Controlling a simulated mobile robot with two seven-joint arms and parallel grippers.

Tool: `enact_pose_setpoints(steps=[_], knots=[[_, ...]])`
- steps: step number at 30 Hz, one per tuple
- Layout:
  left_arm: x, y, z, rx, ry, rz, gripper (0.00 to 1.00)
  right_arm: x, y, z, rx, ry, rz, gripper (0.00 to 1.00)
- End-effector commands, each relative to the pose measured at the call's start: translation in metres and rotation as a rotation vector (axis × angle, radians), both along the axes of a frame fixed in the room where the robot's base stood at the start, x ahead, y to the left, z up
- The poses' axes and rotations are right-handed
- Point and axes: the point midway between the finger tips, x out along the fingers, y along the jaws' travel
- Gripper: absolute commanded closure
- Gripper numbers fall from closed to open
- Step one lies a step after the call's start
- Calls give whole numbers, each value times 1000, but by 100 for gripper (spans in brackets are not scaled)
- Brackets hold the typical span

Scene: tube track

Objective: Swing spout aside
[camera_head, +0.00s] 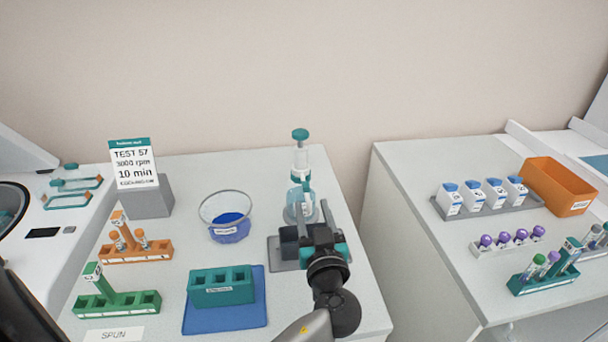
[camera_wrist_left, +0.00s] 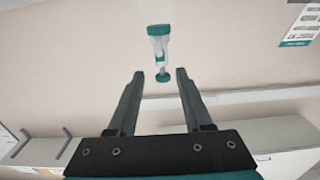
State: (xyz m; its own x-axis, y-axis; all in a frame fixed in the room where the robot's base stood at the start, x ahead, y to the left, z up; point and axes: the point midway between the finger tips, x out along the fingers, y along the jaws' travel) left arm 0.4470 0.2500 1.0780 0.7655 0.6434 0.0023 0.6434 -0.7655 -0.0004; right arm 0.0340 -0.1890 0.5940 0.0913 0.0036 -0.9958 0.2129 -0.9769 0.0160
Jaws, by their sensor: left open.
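The bottle-top dispenser stands upright at the back right of the left bench, with a clear bottle (camera_head: 299,204), a pale pump column and a teal top knob (camera_head: 300,134). Its spout is too small to make out clearly. My left gripper (camera_head: 312,216) is open in front of the bottle, partly covering its lower part. In the left wrist view the open, empty jaws (camera_wrist_left: 160,75) point at the dispenser (camera_wrist_left: 158,42), which appears upside down, its teal knob between the fingertips in the picture. Contact cannot be told. My right gripper is not in view.
A grey plate with a dark block (camera_head: 289,242) lies under the gripper. A bowl with blue contents (camera_head: 228,216), a teal rack (camera_head: 222,286) on a blue mat, an orange rack (camera_head: 136,252) and a sign (camera_head: 134,163) stand left. A gap separates the right bench (camera_head: 420,215).

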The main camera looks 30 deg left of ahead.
Motion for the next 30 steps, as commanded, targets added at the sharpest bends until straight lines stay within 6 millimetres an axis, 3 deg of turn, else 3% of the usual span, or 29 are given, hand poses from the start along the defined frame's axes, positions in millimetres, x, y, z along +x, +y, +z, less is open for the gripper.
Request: enact_pose_setpoints(steps=[6, 15, 21, 30], knots=[[36, 31, 3, 2, -1, 1, 50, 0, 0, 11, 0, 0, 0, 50], [73, 62, 1, 2, 1, 2, 50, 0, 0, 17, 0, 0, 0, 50], [85, 72, 0, -1, 2, 0, 50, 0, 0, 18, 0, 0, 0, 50], [88, 75, 0, -3, 2, 0, 50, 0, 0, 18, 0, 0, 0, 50]])
